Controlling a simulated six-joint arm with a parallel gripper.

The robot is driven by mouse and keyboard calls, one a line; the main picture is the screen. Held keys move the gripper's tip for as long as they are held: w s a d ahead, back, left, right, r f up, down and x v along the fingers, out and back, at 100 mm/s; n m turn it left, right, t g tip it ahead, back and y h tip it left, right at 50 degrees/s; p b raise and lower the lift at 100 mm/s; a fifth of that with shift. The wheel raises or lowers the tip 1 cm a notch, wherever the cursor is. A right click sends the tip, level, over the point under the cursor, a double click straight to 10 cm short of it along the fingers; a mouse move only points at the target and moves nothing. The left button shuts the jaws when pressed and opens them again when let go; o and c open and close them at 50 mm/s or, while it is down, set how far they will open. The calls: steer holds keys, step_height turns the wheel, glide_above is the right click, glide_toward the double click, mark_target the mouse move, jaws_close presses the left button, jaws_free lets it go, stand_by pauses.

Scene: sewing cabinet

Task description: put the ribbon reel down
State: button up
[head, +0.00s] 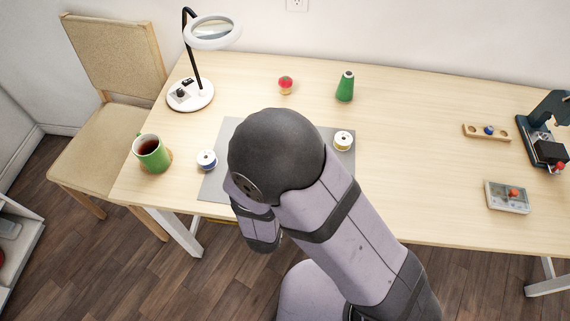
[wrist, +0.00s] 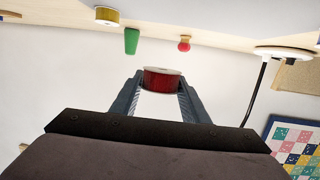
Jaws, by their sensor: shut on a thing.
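A red ribbon reel (wrist: 162,82) with a white top face sits between the fingertips of my gripper (wrist: 160,88) in the wrist view. My gripper is shut on it, one finger on each side. The reel is held in the air with a pale wall behind it, and nothing shows touching it besides the fingers. In the head view my arm hides the gripper and the red reel. A blue reel (head: 207,160) and a yellow reel (head: 343,141) stand on a grey mat (head: 213,187); my arm covers the mat's middle.
A green mug (head: 149,155) stands left of the mat. A magnifier lamp (head: 190,96), a pincushion (head: 286,85) and a green thread cone (head: 346,88) stand behind it. The table between is clear.

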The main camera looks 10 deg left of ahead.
steer(key=shift+f, duration=4.8)
steer(key=shift+f, duration=0.1)
steer(key=shift+f+b, duration=0.1)
steer(key=shift+b, duration=0.25)
steer(key=o, duration=1)
steer(key=shift+s+r, duration=0.1)
steer(key=shift+r, duration=0.1)
steer(key=b+v, duration=0.1)
steer(key=v, duration=0.9)
steer(key=shift+o, duration=0.5)
steer(key=shift+v, duration=0.95)
